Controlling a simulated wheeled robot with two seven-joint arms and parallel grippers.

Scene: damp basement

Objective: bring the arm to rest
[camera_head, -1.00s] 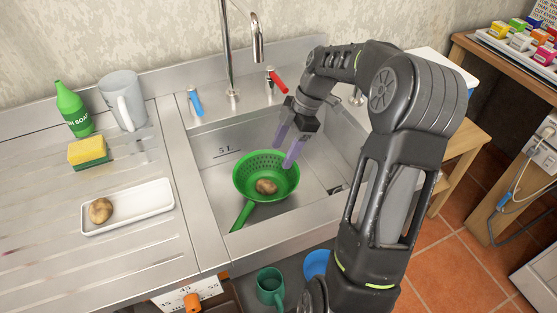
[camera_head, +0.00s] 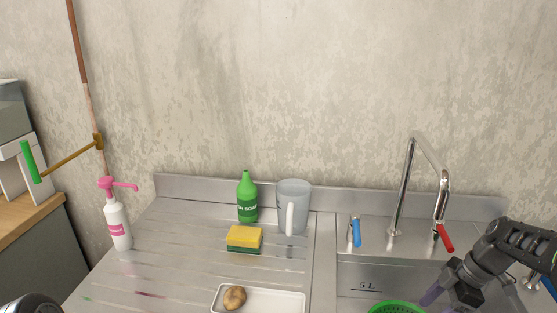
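My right arm reaches in from the right edge, and its gripper (camera_head: 447,297) is over the sink at the bottom right. One purple-grey finger shows clearly. The fingertips are partly cut off by the lower edge, so its opening is unclear. The green colander (camera_head: 397,307) shows only its rim at the bottom edge, left of the gripper; its inside is hidden. My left gripper is not in view; a dark rounded part of mine shows at the bottom left corner.
A white tray (camera_head: 284,301) with a potato (camera_head: 235,297) lies on the drainboard. Behind it stand a sponge (camera_head: 244,239), a green soap bottle (camera_head: 247,197) and a grey jug (camera_head: 293,206). A pump bottle (camera_head: 118,224) stands left. The tap (camera_head: 406,190) rises behind the sink.

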